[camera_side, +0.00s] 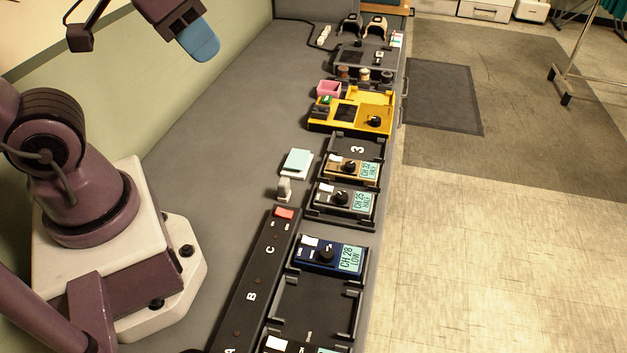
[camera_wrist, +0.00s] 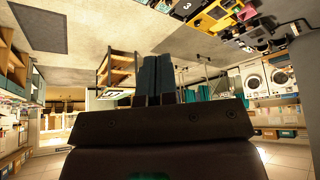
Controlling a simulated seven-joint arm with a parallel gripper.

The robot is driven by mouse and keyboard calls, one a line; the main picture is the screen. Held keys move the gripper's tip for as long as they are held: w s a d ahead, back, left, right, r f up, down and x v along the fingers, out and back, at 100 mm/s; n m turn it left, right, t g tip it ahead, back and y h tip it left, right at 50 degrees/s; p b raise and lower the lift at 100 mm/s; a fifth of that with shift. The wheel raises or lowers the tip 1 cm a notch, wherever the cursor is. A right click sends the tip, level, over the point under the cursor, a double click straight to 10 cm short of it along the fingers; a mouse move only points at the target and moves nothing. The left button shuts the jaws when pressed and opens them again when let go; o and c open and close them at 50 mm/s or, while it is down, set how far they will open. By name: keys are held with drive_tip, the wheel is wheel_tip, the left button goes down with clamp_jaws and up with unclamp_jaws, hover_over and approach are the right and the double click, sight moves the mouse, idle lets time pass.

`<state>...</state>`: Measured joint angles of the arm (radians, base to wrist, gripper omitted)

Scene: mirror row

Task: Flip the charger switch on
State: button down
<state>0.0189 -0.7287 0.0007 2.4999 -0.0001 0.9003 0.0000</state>
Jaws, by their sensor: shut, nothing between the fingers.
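A long black strip (camera_side: 252,296) marked A, B and C lies along the counter. A red block (camera_side: 284,213), which looks like a switch, sits at its far end; its position is too small to tell. A small pale upright piece (camera_side: 284,189) stands just beyond it. My gripper (camera_side: 203,52) is raised above the counter at the upper left, well apart from the strip. In the wrist view its two dark blue fingers (camera_wrist: 157,80) are together with nothing between them. The strip is not seen in the wrist view.
Black trays to the right of the strip hold a blue radio unit (camera_side: 329,253), a grey unit (camera_side: 343,198) and an orange unit (camera_side: 351,168). A yellow device (camera_side: 360,112) and pink box (camera_side: 328,88) stand farther back. The grey counter (camera_side: 225,165) left of them is largely clear.

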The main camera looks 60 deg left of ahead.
drive_tip(key=w+d+f+n+g, duration=0.1)
drive_tip(key=w+f+g, duration=0.15)
drive_tip(key=f, duration=0.25)
drive_tip(key=w+d+f+g, duration=0.2)
drive_tip(key=f+g, duration=0.1)
drive_tip(key=f, duration=0.1)
drive_tip(key=n+g+y, duration=0.1)
drive_tip(key=n, duration=0.6)
hover_over(278, 210)
drive_tip(key=w+d, duration=0.2)
wheel_tip(278, 210, down, 8)
drive_tip(key=shift+s+a+n, duration=0.2)
drive_tip(key=shift+n, duration=0.4)
drive_tip(key=f, duration=0.4)
drive_tip(key=s+a+f, duration=0.1)
drive_tip(key=f, duration=0.9)
drive_tip(key=shift+s+a, duration=0.2)
drive_tip(key=shift+f, duration=0.2)
